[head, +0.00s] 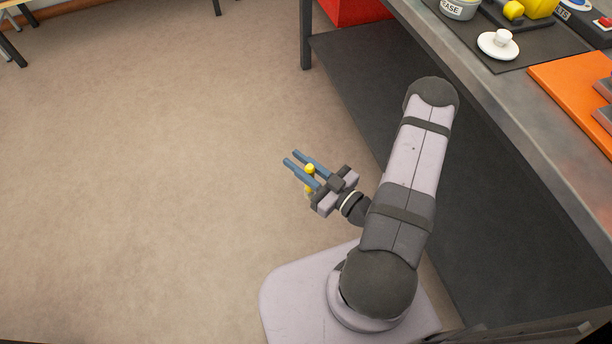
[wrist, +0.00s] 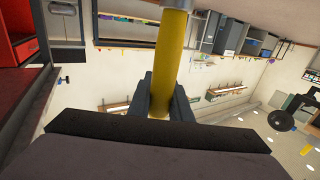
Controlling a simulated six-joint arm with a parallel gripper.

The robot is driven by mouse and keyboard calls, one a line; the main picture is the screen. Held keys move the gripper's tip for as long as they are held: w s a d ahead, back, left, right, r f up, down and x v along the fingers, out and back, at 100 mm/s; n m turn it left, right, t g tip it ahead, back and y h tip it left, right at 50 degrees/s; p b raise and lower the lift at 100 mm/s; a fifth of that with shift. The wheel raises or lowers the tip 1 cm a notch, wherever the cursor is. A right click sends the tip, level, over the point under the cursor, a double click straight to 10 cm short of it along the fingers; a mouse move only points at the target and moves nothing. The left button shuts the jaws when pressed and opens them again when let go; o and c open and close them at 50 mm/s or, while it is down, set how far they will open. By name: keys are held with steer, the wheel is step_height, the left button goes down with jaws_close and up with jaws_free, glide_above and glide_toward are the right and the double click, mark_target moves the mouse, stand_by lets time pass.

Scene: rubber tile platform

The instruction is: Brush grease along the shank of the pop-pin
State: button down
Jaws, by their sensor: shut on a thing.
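My gripper (head: 291,158) hangs over the open floor, left of the bench, with its blue fingers pointing up-left. It is shut on a yellow handle (head: 309,168), which also runs as a long yellow rod up the wrist view (wrist: 170,60). The far end of the handle is out of view, so I cannot tell whether it carries bristles. A grease tin (head: 460,9) stands at the top edge of the head view, partly cut off. A white lid with a knob (head: 498,45) lies on a dark mat. A yellow knob (head: 513,10) shows nearby; I cannot tell if it is the pop-pin's.
A yellow container (head: 541,7) stands at the back. A red box (head: 355,10) is beyond.

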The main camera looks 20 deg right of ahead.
steer(key=w+d+r+m+t+h+p, duration=0.15)
steer(key=d+r+p, duration=0.45)
steer(key=r+p, duration=0.85)
steer(key=w+d+r+m+h+p, duration=0.15)
steer(key=d+r+p, duration=0.45)
steer(key=r+p, duration=0.85)
steer(key=w+d+r+m+t+h+p, duration=0.1)
steer(key=w+d+r+h+p, duration=0.15)
steer(key=d+r+p, duration=1.1)
step_height(320, 180, up, 15)
steer(key=w+d+m+h+p, duration=0.1)
steer(key=m+h+p, duration=0.1)
steer(key=h+p, duration=0.1)
steer(key=w+d+f+m+h, duration=0.1)
steer(key=d+m+h, duration=0.2)
steer(key=d, duration=0.7)
steer(key=shift+w+d+f+g+h, duration=0.25)
steer(key=shift+d+f+g+h, duration=0.2)
steer(key=shift+h, duration=0.7)
steer(key=shift+b, duration=0.3)
steer(key=shift+a+f+b, duration=0.1)
steer(key=shift+f+b, duration=1.65)
steer(key=shift+f, duration=1.15)
steer(key=shift+f+b, duration=0.65)
steer(key=shift+f, duration=0.05)
